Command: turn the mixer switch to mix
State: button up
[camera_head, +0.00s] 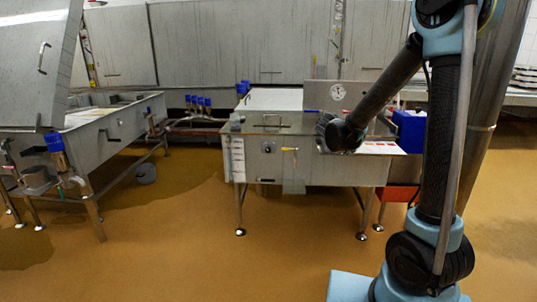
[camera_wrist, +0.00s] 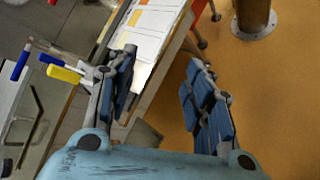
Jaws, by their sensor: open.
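A small dark round part (camera_head: 268,148), possibly the mixer switch, sits on the front panel of the steel vat (camera_head: 335,172) in the head view. It is too small for its setting to be read. A yellow-handled lever (camera_head: 289,149) is just right of it. The wrist view shows a yellow handle (camera_wrist: 65,75) at the left, outside my fingers; I cannot make out the switch there. My gripper (camera_wrist: 163,88) is open, with nothing held between its blue-padded fingers. In the head view my gripper (camera_head: 324,130) is by the vat's right part, right of the dark round part.
Blue handles (camera_wrist: 20,65) show left of my fingers. Sheets with coloured patches (camera_wrist: 150,25) lie beyond them. A blue bin (camera_head: 409,131) stands right of the vat, above a red one (camera_head: 398,192). Another steel vat (camera_head: 110,133) is at left. The brown floor (camera_head: 200,260) in front is clear.

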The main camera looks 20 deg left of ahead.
jog(key=w+a+f+n+t+y, duration=0.15)
jog(key=w+a+n, duration=0.25)
jog(key=a, duration=0.6)
jog(key=n+t+y, duration=0.6)
jog(key=n, duration=0.8)
send_near(268, 151)
jog(key=shift+g+h, duration=0.25)
jog(key=w, duration=0.3)
jog(key=w+a, duration=0.1)
jog(key=w, duration=0.5)
jog(key=shift+w+a+r, duration=0.35)
jog(key=shift+a, duration=0.05)
jog(key=shift+c, duration=0.6)
jog(key=c, duration=1)
